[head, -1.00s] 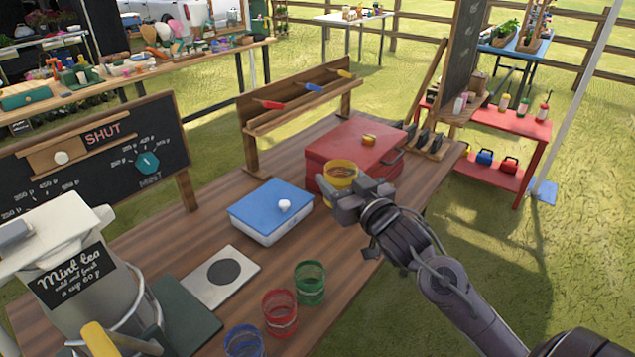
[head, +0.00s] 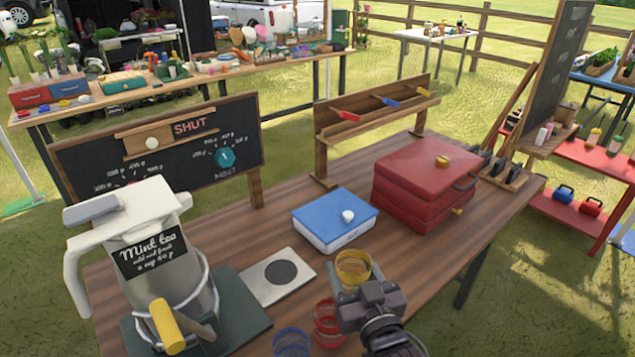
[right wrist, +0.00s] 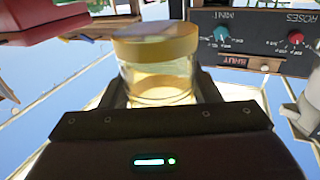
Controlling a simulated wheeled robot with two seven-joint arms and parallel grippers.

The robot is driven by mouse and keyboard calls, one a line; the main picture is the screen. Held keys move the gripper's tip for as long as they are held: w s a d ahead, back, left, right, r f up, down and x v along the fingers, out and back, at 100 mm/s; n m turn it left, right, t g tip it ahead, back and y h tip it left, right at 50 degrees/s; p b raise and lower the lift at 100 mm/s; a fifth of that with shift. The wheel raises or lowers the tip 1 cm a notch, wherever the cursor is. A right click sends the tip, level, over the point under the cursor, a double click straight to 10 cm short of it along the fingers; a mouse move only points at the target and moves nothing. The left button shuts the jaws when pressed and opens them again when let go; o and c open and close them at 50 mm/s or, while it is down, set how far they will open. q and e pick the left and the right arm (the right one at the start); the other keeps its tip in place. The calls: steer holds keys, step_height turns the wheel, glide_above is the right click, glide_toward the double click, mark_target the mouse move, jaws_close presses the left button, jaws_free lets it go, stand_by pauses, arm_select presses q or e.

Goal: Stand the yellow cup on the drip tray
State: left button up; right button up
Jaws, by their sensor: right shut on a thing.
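The yellow cup (head: 353,267), clear with a yellow band, is in my right gripper (head: 366,293). It also shows between the fingers in the right wrist view (right wrist: 157,65). The cup looks upright in the head view, with the gripper on its near side. A white and steel urn labelled Mint tea (head: 160,255), with a yellow-handled tap (head: 167,325), stands at the left on a dark green base (head: 245,307), which looks like the drip tray. The cup is to the right of this base. My left gripper is not in view.
A red cup (head: 327,325) and a blue cup (head: 291,343) stand near the front edge. A steel plate with a dark disc (head: 262,290) lies between the urn and a blue-lidded box (head: 336,214). A red case (head: 425,185) and a tool rack (head: 375,112) stand farther back.

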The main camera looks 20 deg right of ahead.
steer(key=w+d+r, duration=0.3)
steer(key=d+r, duration=0.2)
steer(key=d, duration=0.2)
steer(key=w+d+r, duration=0.3)
steer(key=d+r, duration=0.1)
steer(key=d, duration=0.3)
steer(key=shift+r, duration=0.35)
steer(key=shift+w, duration=0.1)
step_height(320, 180, down, 20)
steer(key=shift+a+r, duration=0.1)
steer(key=shift+r, duration=0.1)
steer(key=shift+f, duration=0.15)
steer(key=o, duration=1)
